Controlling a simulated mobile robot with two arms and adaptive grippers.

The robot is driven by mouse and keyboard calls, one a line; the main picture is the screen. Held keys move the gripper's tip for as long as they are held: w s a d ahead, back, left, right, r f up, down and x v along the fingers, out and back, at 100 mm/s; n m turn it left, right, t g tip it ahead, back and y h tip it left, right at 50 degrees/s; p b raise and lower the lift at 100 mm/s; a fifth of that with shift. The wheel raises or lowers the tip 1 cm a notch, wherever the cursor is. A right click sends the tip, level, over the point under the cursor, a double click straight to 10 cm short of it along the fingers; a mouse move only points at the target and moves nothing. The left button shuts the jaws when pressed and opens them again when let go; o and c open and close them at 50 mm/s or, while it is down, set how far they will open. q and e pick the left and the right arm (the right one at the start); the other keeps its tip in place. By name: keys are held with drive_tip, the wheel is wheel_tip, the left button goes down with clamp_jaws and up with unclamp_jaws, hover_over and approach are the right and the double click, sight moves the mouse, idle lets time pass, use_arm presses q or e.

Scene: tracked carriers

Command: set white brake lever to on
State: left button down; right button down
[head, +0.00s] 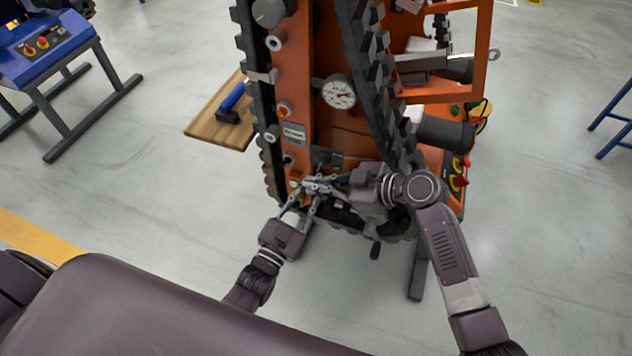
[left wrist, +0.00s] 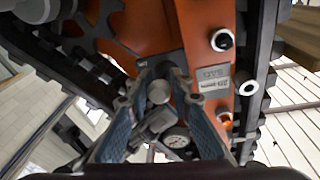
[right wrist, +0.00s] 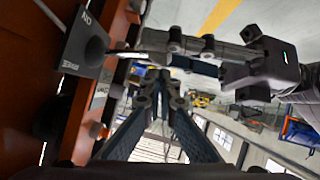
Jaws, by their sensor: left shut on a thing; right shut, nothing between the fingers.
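The dark brake plate (right wrist: 85,45) is fixed to the orange carrier side, with ON lettered near one end and a round hub. The white brake lever (right wrist: 128,54) shows as a short pale bar between the hub and my left fingers. My left gripper (head: 318,184) is shut on the lever; it also shows in the right wrist view (right wrist: 168,60). In the left wrist view a round grey end sits between its fingers (left wrist: 160,80). My right gripper (head: 335,180) is shut and empty, close beside the left one. The lever's exact angle is hard to tell.
The tracked carrier (head: 305,60) stands upright, with black tracks on both sides and a round gauge (head: 339,92) above the plate. A wooden board (head: 215,125) with a blue-handled tool (head: 232,98) is to the left. Open floor (head: 150,180) lies at left.

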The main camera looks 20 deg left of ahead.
use_arm(q)
drive_tip(key=shift+s+d+f, duration=0.1)
drive_tip(key=shift+d+f, duration=0.2)
drive_tip(key=shift+f, duration=0.05)
use_arm(e)
drive_tip(key=shift+f, duration=0.1)
drive_tip(key=shift+d+f, duration=0.2)
drive_tip(key=shift+f, duration=0.55)
use_arm(q)
drive_tip(key=c, duration=2.1)
unclamp_jaws()
drive_tip(key=o, duration=0.3)
drive_tip(key=shift+w+r, duration=0.1)
drive_tip(key=shift+w, duration=0.1)
drive_tip(key=shift+o, duration=0.2)
use_arm(e)
drive_tip(key=shift+w+d, duration=0.15)
drive_tip(key=shift+w, duration=0.05)
use_arm(q)
drive_tip(key=shift+r, duration=0.1)
use_arm(e)
drive_tip(key=shift+r, duration=0.1)
